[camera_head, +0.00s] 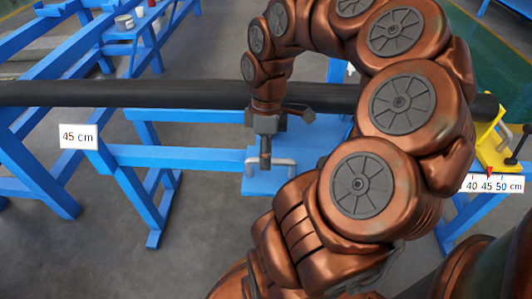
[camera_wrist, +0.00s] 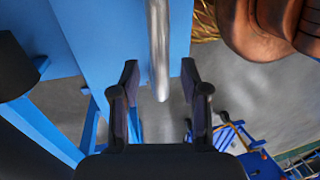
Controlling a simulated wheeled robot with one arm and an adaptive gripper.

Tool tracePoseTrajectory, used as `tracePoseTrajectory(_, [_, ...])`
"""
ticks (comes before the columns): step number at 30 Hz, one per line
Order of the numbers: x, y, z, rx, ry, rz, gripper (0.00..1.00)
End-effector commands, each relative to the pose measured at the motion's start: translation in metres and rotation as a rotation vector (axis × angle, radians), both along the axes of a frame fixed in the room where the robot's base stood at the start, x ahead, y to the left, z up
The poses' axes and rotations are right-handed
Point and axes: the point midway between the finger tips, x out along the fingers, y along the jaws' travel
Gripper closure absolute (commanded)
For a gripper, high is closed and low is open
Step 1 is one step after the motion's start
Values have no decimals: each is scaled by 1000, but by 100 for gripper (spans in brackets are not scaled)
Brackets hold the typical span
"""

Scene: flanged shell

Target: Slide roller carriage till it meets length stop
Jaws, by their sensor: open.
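The roller carriage (camera_head: 318,140) is a blue plate beneath the long black pipe (camera_head: 120,93). A grey metal handle (camera_head: 284,162) stands at its front edge. My gripper (camera_head: 265,163) is down at this handle, pointing downward. In the wrist view, my gripper (camera_wrist: 160,78) is open, with the silver handle bar (camera_wrist: 158,45) between its two dark fingers and gaps on both sides. The length stop (camera_head: 492,143) is a yellow bracket at the pipe's right end, above a scale (camera_head: 492,184) with a red pointer near 45. My arm hides part of the carriage and the rail.
A white sign (camera_head: 78,136) reads 45 cm at the left. A blue frame rail (camera_head: 175,157) runs left from the carriage. Another blue bench (camera_head: 135,30) with small items stands at the back left. Grey floor is open at the front left.

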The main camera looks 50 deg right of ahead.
Motion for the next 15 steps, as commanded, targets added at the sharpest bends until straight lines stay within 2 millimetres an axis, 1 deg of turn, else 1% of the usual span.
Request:
tracePoseTrajectory(5, [2,-2,12,-2,-1,1,54])
tracePoseTrajectory(15, [8,-11,58,-3,-4,-1,54])
